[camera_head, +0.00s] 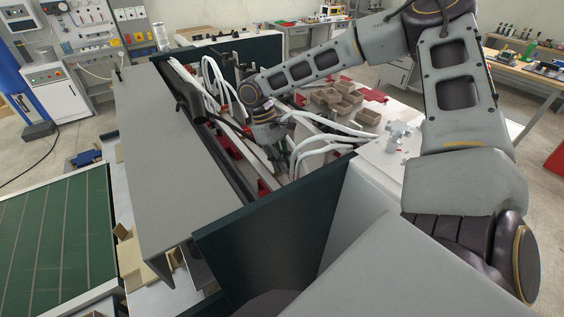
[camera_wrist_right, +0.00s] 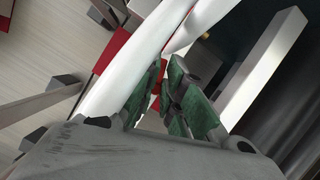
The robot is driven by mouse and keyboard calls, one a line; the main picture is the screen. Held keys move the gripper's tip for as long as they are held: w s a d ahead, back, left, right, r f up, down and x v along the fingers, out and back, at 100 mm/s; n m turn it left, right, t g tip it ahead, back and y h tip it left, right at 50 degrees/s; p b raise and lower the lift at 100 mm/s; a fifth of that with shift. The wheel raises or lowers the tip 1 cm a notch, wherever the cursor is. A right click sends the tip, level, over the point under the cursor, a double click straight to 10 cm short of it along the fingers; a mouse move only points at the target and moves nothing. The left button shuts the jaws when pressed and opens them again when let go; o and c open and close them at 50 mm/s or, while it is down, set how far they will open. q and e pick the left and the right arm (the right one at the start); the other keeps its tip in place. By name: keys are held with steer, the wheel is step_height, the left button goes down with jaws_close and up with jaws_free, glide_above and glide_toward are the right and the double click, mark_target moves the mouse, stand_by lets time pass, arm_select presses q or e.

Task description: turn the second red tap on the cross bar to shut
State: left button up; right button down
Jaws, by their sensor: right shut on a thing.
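My right gripper (camera_head: 281,158) reaches down into the machine among white hoses and pale bars. In the right wrist view its green-padded fingers (camera_wrist_right: 164,100) are close together. A small piece of red, likely the red tap (camera_wrist_right: 156,88), shows between them, and they are shut on it. Most of the tap is hidden by the fingers, and its angle cannot be told. A pale bar (camera_wrist_right: 264,65) runs beside the fingers; I cannot tell whether it is the cross bar. My left gripper is not in view.
White hoses (camera_head: 318,146) bend close around the gripper, and one white hose (camera_wrist_right: 133,58) passes right beside the fingers. A grey cover (camera_head: 175,150) and a dark panel (camera_head: 285,222) wall the opening. Small brown boxes (camera_head: 330,97) lie beyond.

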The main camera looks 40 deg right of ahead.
steer(key=m, duration=0.1)
steer(key=m+y, duration=0.1)
steer(key=m, duration=0.1)
steer(key=shift+w+a+r+m, duration=0.1)
steer(key=shift+a+m, duration=0.05)
steer(key=shift+m, duration=0.15)
steer(key=shift+y, duration=0.3)
steer(key=c, duration=1.5)
jaws_free()
steer(key=shift+c, duration=0.2)
steer(key=v, duration=1.2)
